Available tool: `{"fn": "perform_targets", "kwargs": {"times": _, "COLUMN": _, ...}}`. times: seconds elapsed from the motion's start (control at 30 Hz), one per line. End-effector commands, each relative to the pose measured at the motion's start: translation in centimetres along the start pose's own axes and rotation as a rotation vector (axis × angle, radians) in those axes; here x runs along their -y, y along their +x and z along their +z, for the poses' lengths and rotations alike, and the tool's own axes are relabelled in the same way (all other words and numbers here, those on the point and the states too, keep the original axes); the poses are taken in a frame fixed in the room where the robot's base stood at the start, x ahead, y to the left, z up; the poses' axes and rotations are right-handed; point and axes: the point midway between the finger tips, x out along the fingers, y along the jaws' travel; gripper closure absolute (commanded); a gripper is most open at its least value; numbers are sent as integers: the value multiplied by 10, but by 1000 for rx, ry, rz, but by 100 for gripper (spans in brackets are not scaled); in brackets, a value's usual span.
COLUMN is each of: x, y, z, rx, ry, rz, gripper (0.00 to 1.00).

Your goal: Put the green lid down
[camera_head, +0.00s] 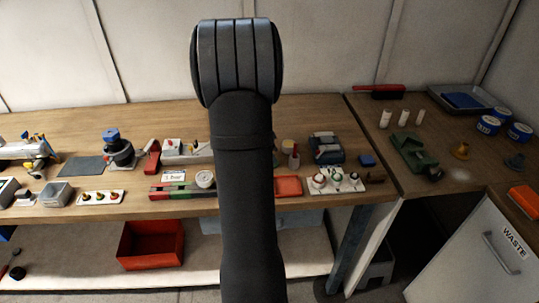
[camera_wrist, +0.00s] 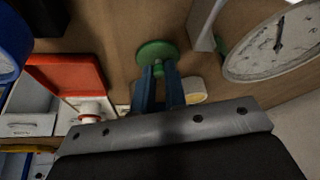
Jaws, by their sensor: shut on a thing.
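In the wrist view, the green lid (camera_wrist: 157,50) is a round disc at the tips of my gripper (camera_wrist: 158,70). The two blue fingers are shut on it. Brown wood of the bench shows around and beyond the lid; I cannot tell how high the lid is above it. In the head view, my dark arm stands in front of the middle of the bench and hides both the gripper and the lid.
A red tray (camera_wrist: 65,78) lies left of the lid in the wrist view; a large round dial (camera_wrist: 275,48) is at the right. A pale cylinder (camera_wrist: 194,90) sits close beside the fingers. The head view shows a cluttered bench (camera_head: 60,122) with clearer wood along its back.

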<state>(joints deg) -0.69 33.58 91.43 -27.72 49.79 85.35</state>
Motion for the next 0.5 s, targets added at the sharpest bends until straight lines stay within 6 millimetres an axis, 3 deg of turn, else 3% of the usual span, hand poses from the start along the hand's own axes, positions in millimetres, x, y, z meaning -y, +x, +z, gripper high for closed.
{"fn": "perform_targets", "kwargs": {"times": 0.27, "x": 0, "y": 2, "z": 1, "rx": 0, "ry": 0, "rz": 0, "gripper": 100}}
{"fn": "perform_targets", "kwargs": {"times": 0.3, "x": 0, "y": 2, "z": 1, "rx": 0, "ry": 0, "rz": 0, "gripper": 86}}
{"fn": "perform_targets", "kwargs": {"times": 0.4, "x": 0, "y": 2, "z": 1, "rx": 0, "ry": 0, "rz": 0, "gripper": 67}}
{"fn": "perform_targets", "kwargs": {"times": 0.5, "x": 0, "y": 2, "z": 0, "rx": -1, "ry": 0, "rz": 0, "gripper": 66}}
